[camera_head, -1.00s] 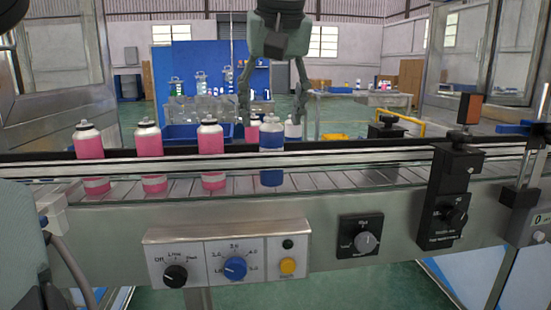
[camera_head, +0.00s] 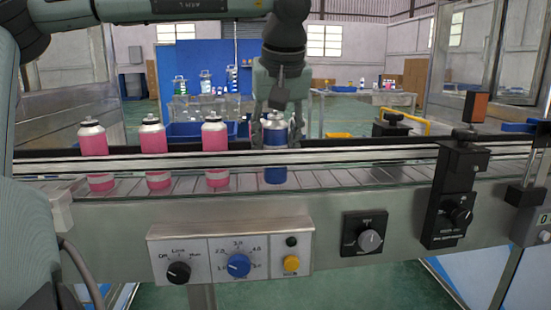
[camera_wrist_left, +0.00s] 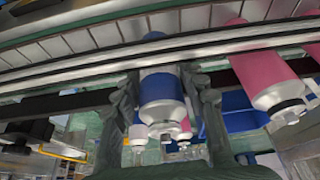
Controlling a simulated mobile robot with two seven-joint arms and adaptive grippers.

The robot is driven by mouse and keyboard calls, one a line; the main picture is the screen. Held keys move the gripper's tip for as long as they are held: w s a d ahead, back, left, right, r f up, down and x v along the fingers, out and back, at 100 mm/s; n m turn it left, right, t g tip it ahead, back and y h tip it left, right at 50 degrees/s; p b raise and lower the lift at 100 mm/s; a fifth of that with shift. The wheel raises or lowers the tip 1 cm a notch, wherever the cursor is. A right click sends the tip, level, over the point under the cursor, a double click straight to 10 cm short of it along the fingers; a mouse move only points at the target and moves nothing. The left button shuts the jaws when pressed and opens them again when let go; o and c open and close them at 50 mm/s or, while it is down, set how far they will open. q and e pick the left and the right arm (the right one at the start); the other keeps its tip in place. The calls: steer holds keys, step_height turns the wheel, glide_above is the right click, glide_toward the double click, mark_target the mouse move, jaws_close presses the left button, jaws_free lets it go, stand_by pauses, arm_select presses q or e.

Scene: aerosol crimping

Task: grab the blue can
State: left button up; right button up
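The blue can (camera_head: 275,140) stands upright on the conveyor at the right end of a row of cans, its lower part showing below the rail. My left gripper (camera_head: 275,128) has come down over it from above and behind. In the left wrist view, the blue can (camera_wrist_left: 162,88) lies between the two dark fingers of my left gripper (camera_wrist_left: 162,85), one on each side and seemingly against its sides. The fingers partly hide the can's top in the head view. My right gripper is not in view.
Three pink cans stand left of the blue can, the nearest pink can (camera_head: 215,137) a short gap away. A metal guide rail (camera_head: 350,157) runs along the conveyor's front. A black bracket (camera_head: 457,185) stands to the right; the belt between is clear.

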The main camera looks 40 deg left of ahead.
arm_select(q)
steer(key=c, duration=0.6)
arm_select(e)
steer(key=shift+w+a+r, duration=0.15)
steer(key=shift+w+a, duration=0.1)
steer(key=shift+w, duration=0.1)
